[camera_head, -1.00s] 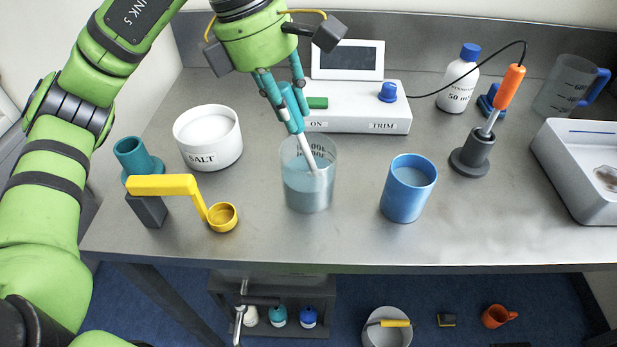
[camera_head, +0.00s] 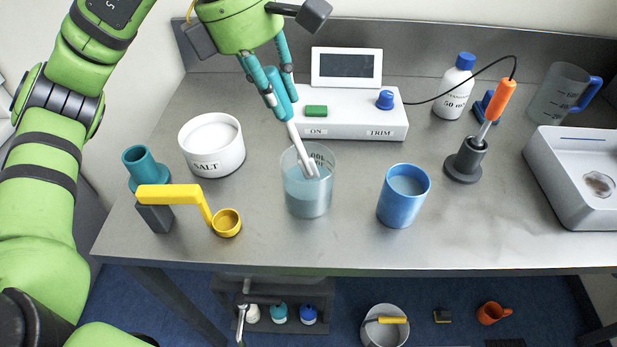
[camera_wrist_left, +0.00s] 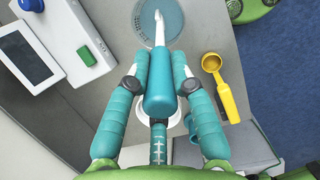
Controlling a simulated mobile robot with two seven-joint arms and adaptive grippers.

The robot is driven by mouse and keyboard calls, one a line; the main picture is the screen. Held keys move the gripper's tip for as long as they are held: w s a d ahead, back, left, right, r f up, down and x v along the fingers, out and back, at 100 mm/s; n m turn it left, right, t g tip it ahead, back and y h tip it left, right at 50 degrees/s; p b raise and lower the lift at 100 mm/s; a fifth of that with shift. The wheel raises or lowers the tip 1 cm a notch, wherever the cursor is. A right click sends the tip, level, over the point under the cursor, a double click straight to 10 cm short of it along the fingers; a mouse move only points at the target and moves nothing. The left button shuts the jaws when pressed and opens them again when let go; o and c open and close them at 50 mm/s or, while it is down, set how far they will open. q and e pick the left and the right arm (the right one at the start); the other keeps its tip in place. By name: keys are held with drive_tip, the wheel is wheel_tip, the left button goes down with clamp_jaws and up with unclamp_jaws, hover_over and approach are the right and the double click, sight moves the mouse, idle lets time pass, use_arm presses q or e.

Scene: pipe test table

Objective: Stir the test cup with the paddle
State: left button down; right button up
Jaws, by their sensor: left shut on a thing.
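The test cup (camera_head: 308,190) is a clear beaker with bluish liquid, standing on the table in the middle of the head view. The paddle (camera_head: 300,146) has a teal handle and a white shaft; its lower end is inside the cup, tilted, with its tip at the liquid. My left gripper (camera_head: 277,97) is shut on the paddle's handle above and behind the cup. In the left wrist view the teal handle (camera_wrist_left: 161,85) sits between the fingers and the white shaft reaches over the cup (camera_wrist_left: 157,28). My right gripper is not in view.
A salt tub (camera_head: 212,147), teal holder (camera_head: 143,168) and yellow scoop (camera_head: 226,222) stand left of the cup. A blue cup (camera_head: 404,198) and a probe in a stand (camera_head: 466,163) are to the right. The meter box (camera_head: 350,124) is close behind.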

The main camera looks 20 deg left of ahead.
sight(273, 67)
use_arm(q)
drive_tip(key=shift+r+p, duration=2.15)
drive_tip(key=shift+r, duration=0.8)
wheel_tip(273, 67, up, 5)
drive_tip(key=p, duration=0.4)
drive_tip(key=shift+r+p, duration=0.1)
drive_tip(key=shift+p, duration=0.2)
